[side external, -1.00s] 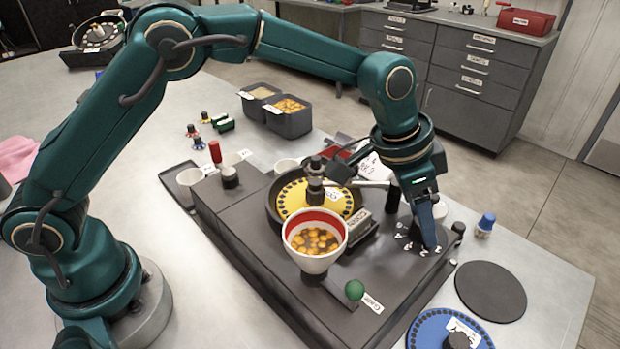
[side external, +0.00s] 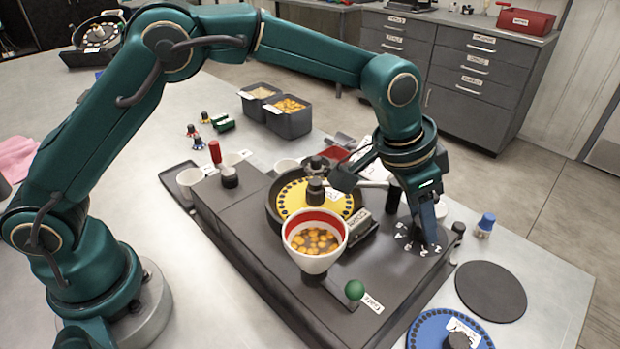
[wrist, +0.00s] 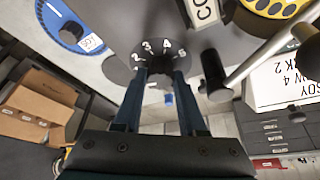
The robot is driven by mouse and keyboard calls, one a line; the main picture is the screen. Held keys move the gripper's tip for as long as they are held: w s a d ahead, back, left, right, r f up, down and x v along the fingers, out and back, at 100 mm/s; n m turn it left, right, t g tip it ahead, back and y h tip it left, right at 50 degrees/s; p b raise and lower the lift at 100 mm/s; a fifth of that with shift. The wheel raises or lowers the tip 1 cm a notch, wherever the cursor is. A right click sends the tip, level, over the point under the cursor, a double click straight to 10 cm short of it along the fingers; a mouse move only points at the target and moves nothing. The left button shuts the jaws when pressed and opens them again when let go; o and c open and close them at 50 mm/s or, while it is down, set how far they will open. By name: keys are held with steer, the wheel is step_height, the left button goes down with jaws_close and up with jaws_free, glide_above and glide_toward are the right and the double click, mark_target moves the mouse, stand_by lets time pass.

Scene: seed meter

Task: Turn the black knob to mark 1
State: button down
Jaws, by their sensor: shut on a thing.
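My gripper (side external: 428,244) points down at the front right of the dark machine deck (side external: 385,280), over a numbered dial (side external: 405,243). In the wrist view, the fingers of my gripper (wrist: 159,76) are shut on the black knob (wrist: 159,82), one on each side. White marks 2, 3, 4 and 5 show on the dial (wrist: 157,48) beyond the fingertips. I cannot make out mark 1. The knob's pointer is hidden, so I cannot tell which mark it faces. In the side view the fingers cover most of the knob.
A white hopper (side external: 315,250) with orange seeds, a yellow seed plate (side external: 300,196) and a green-balled gate lever (side external: 354,290) stand left of my gripper. A blue plate (side external: 425,333) and a dark disc (side external: 491,291) lie at the front right. A blue-capped bottle (side external: 485,225) stands to the right.

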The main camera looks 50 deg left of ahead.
steer(key=c, duration=0.8)
jaws_free()
steer(key=shift+o, duration=0.2)
steer(key=shift+r, duration=0.1)
steer(key=shift+v, duration=2.5)
steer(key=shift+s+a, duration=0.1)
steer(key=shift+a+r, duration=0.1)
steer(key=s+a+r+n+t+y, duration=0.1)
steer(key=s+a+r+n, duration=0.15)
steer(key=s+a, duration=0.4)
steer(key=s+a+r+n+t, duration=0.1)
steer(key=s+a+r+n, duration=0.15)
steer(key=s+a, duration=0.45)
steer(key=s+a+f+n+y, duration=0.1)
steer(key=s+a+f, duration=0.1)
steer(key=s+a, duration=0.2)
steer(key=s, duration=0.2)
steer(key=shift+s+a+f+n, duration=0.2)
steer(key=shift+s+f+n, duration=0.1)
steer(key=shift+f, duration=0.05)
